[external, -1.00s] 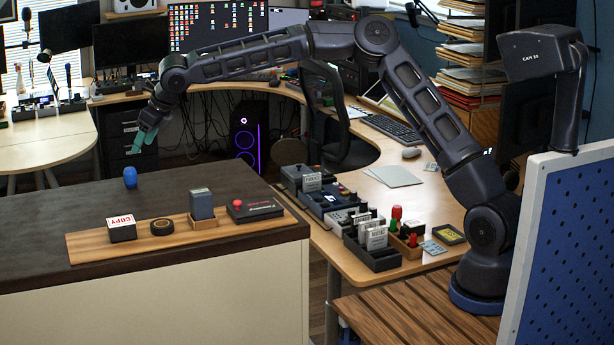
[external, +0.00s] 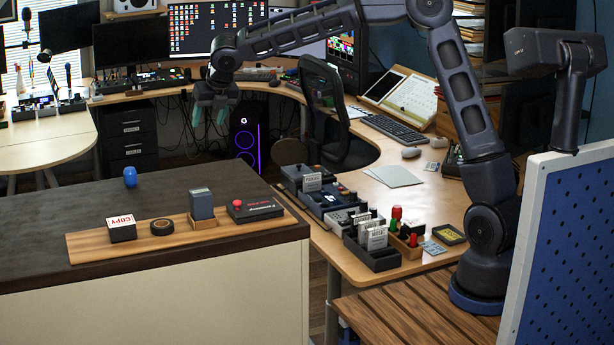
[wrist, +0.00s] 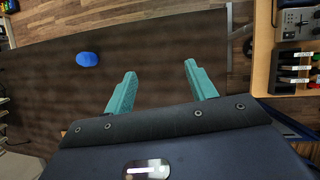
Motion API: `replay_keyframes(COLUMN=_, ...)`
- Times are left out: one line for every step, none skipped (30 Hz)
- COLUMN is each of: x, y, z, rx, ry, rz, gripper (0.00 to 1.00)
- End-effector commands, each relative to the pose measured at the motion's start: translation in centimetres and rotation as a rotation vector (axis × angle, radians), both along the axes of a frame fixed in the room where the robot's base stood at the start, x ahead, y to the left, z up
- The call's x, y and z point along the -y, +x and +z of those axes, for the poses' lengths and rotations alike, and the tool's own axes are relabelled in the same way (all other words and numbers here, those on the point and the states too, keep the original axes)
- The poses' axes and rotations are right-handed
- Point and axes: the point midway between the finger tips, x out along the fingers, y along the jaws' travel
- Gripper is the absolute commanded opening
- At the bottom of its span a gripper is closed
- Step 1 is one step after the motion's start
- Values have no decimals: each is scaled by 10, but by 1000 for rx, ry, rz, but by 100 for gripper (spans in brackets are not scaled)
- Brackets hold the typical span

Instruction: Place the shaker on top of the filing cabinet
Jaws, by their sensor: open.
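The shaker seems to be the small blue egg-shaped thing (external: 130,176), which stands upright on the dark top of a large cream-sided cabinet (external: 60,212), near its back edge. The shaker also shows in the wrist view (wrist: 88,58), left of my fingers, on the dark top (wrist: 45,105). My gripper (external: 209,117) is open and empty, with teal fingers pointing down, above and to the right of the shaker in the external view. In the wrist view my gripper (wrist: 160,70) has a wide gap with nothing between the fingers. I cannot tell surely whether this cabinet is the filing cabinet.
A wooden board (external: 90,248) on the cabinet top holds a COPY box (external: 121,230), a tape roll (external: 162,227), a grey block (external: 202,204) and a black box with a red knob (external: 254,208). A black drawer unit (external: 128,137) stands under the desk behind.

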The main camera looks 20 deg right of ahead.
Motion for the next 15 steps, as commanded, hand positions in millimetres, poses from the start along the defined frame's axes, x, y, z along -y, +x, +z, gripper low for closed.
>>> replay_keyframes(x=22, y=-3, z=6, rx=3, ry=9, rz=-81, gripper=56)
replay_keyframes(x=34, y=-4, z=8, rx=0, ry=18, rz=-134, gripper=56)
replay_keyframes(x=51, y=-5, z=11, rx=-2, ry=30, rz=-203, gripper=56)
replay_keyframes(x=63, y=-7, z=13, rx=-3, ry=40, rz=-255, gripper=56)
replay_keyframes(x=75, y=-8, z=15, rx=-3, ry=51, rz=-309, gripper=56)
replay_keyframes(x=92, y=-11, z=18, rx=-5, ry=67, rz=-380, gripper=56)
replay_keyframes(x=105, y=-13, z=20, rx=-4, ry=78, rz=-433, gripper=56)
replay_keyframes(x=117, y=-16, z=22, rx=-5, ry=92, rz=-487, gripper=56)
replay_keyframes(x=134, y=-19, z=25, rx=-3, ry=111, rz=-561, gripper=56)
replay_keyframes(x=147, y=-22, z=27, rx=-4, ry=126, rz=-616, gripper=56)
replay_keyframes(x=160, y=-25, z=29, rx=-3, ry=140, rz=-670, gripper=56)
replay_keyframes(x=176, y=-30, z=31, rx=-2, ry=163, rz=-744, gripper=56)
replay_keyframes(x=189, y=-33, z=33, rx=0, ry=181, rz=-800, gripper=56)
replay_keyframes(x=201, y=-37, z=35, rx=1, ry=197, rz=-854, gripper=56)
replay_keyframes(x=218, y=-42, z=37, rx=3, ry=223, rz=-929, gripper=56)
